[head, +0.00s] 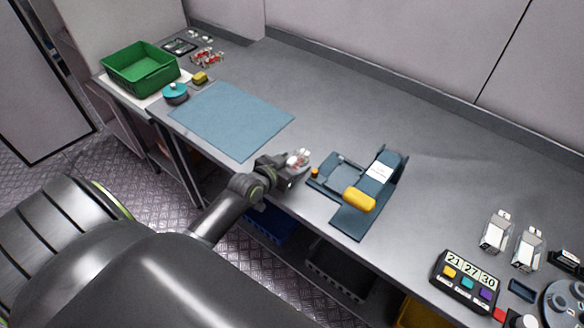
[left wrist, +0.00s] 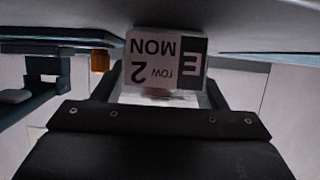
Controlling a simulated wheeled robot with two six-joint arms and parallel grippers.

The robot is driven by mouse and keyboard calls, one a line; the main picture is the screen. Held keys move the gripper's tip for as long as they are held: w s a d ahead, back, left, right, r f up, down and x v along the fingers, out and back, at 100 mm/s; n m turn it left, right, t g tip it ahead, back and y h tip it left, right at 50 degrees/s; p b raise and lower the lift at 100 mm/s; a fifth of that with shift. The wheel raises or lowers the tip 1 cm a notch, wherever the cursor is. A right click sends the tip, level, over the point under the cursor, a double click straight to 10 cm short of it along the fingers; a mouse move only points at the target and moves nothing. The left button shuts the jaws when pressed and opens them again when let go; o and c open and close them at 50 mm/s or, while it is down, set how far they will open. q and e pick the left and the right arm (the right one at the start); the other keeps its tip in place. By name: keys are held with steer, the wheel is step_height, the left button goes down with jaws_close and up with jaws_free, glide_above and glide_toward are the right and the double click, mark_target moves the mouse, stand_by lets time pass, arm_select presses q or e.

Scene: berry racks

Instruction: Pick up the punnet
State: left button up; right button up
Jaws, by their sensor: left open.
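A small clear punnet with a white label and a hint of red (head: 299,157) stands near the front edge of the grey counter. Its label, reading "MON row 2 E" upside down, shows close up in the left wrist view (left wrist: 165,62), with clear plastic below it. My left gripper (head: 293,168) is at the punnet on its near side and open. In the left wrist view the dark fingers lie on either side of the clear part. I cannot tell whether they touch it. Much of the punnet is hidden by the gripper and label. My right gripper is not in view.
A dark blue sealing device (head: 352,222) with a yellow handle (head: 358,200) stands right of the punnet. A blue mat (head: 230,118) lies to the left, and a green crate (head: 128,79) stands far left. A number panel (head: 463,282) is at right. The counter behind is clear.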

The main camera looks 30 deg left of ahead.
arm_select(q)
steer(key=c, duration=0.8)
